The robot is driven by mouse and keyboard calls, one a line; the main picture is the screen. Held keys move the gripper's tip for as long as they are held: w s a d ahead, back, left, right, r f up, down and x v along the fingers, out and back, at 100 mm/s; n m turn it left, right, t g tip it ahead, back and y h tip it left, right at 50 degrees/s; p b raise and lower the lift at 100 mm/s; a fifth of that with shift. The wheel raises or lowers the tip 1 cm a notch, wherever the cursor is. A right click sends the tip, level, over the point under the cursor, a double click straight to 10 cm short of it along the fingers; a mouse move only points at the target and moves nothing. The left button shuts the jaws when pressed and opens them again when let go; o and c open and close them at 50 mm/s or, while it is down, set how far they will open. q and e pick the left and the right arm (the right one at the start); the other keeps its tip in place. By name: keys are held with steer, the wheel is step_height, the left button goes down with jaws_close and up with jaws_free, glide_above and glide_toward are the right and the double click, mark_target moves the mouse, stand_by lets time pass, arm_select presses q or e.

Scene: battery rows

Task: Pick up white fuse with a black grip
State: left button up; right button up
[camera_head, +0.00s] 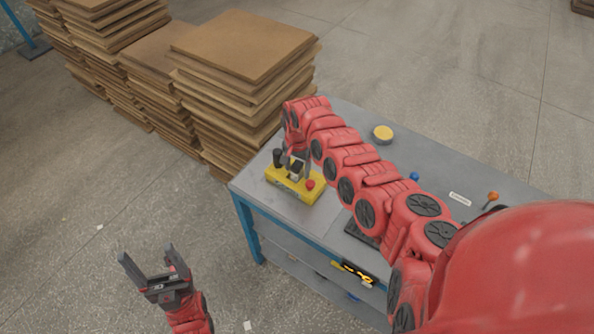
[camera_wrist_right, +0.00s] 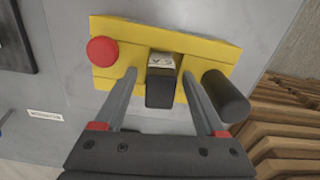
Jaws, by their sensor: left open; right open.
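The white fuse with a black grip (camera_wrist_right: 160,88) sits in a yellow box (camera_wrist_right: 208,44) on the grey table. In the right wrist view its black grip points toward me, with a bit of white body behind it. My right gripper (camera_wrist_right: 160,92) is open, with one finger on each side of the grip and gaps visible on both sides. In the head view my right gripper (camera_head: 296,165) is over the yellow box (camera_head: 312,196), partly hidden by my arm. My left gripper (camera_head: 149,262) is open and empty, over the floor left of the table.
A red button (camera_wrist_right: 102,51) and a black cylindrical knob (camera_wrist_right: 226,96) flank the fuse on the box. Stacks of brown boards (camera_head: 245,50) stand close behind the table (camera_head: 335,112). A yellow round object (camera_head: 383,133) lies farther back on the table.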

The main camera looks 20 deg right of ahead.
jaws_close()
stand_by(0.3)
steer(key=shift+r, duration=0.1)
